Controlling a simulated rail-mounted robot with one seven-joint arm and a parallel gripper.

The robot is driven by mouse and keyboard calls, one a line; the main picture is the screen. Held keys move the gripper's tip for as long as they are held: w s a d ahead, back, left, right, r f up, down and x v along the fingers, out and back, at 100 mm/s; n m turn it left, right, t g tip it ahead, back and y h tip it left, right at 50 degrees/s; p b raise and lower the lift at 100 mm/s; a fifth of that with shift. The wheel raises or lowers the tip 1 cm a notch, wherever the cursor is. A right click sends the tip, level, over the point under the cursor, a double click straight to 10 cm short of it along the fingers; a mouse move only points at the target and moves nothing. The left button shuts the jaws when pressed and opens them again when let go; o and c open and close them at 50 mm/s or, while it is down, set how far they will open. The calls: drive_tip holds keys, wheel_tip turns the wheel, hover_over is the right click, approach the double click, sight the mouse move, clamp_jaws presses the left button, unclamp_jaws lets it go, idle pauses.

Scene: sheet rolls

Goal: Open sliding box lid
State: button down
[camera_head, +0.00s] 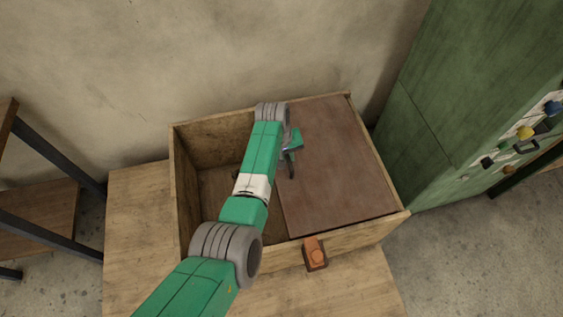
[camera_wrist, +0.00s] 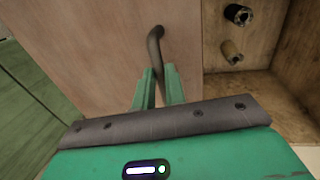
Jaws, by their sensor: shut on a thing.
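The wooden box (camera_head: 179,170) sits on a table against the wall. Its brown lid (camera_head: 340,165) covers the right part, and the left part is open. The lid also fills the left and middle of the wrist view (camera_wrist: 90,45). A dark curved handle (camera_wrist: 155,42) rises from the lid near its edge. My gripper (camera_wrist: 158,90) is shut on this handle. In the head view my gripper (camera_head: 291,150) is over the lid's left edge, and my arm hides part of the open section.
A small orange-brown block (camera_head: 315,254) is at the box's front side. A green cabinet (camera_head: 460,90) with coloured knobs stands close on the right. A metal-framed shelf (camera_head: 40,215) is at the left. The wooden table (camera_head: 135,215) is bare left of the box.

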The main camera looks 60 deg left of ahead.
drive_tip(key=shift+w, duration=0.2)
drive_tip(key=c, duration=1.5)
unclamp_jaws()
drive_tip(key=shift+o, duration=0.2)
drive_tip(key=shift+r, duration=0.1)
wheel_tip(320, 180, up, 8)
drive_tip(key=s+p, duration=0.1)
drive_tip(key=p, duration=0.2)
drive_tip(key=shift+s+a+f+p, duration=0.15)
drive_tip(key=shift+s+f+p, duration=0.05)
drive_tip(key=shift+s+p, duration=0.1)
drive_tip(key=shift+w, duration=0.1)
